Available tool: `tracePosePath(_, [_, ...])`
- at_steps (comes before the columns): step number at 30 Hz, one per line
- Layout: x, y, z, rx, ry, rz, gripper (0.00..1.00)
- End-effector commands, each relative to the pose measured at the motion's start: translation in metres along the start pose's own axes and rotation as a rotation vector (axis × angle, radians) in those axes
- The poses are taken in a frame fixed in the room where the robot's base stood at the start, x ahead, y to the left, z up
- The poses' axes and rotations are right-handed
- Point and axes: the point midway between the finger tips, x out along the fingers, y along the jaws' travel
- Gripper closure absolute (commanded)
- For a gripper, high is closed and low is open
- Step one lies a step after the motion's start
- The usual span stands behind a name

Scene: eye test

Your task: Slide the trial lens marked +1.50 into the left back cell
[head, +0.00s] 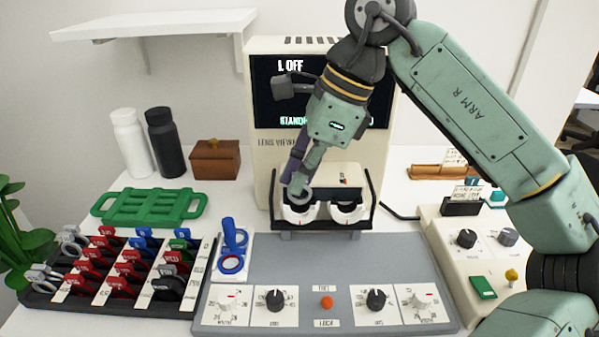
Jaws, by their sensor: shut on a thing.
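My gripper (302,178) points down in front of the viewer and is shut on a small grey ringed piece (298,194), which looks like a trial lens. Its marking cannot be read. The piece is at the left of two white round cells (296,215), in front of or over it. I cannot tell whether it touches the cell or sits in a slot. The right white cell (348,214) is clear of my gripper. The gripper and the piece partly hide the left cell, and its back slot cannot be made out.
A black lens rack (112,309) with red, blue, green, black and grey lenses stands at the left. A blue-handled piece (232,240) stands beside it. A grey console (330,255) with knobs lies in front of the cells. The viewer (265,180) rises close behind my gripper.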

Motion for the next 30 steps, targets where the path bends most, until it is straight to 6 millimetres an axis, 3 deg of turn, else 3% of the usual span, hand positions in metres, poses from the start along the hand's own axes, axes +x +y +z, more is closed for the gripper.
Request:
tracePosePath(20, [0.0122,0.0003,-0.005,0.0,0.0,0.0,1.0])
tracePosePath(21, [0.0122,0.0003,-0.005,0.0,0.0,0.0,0.93])
tracePosePath(30, [0.0121,-0.0002,-0.005,0.0,0.0,-0.001,0.73])
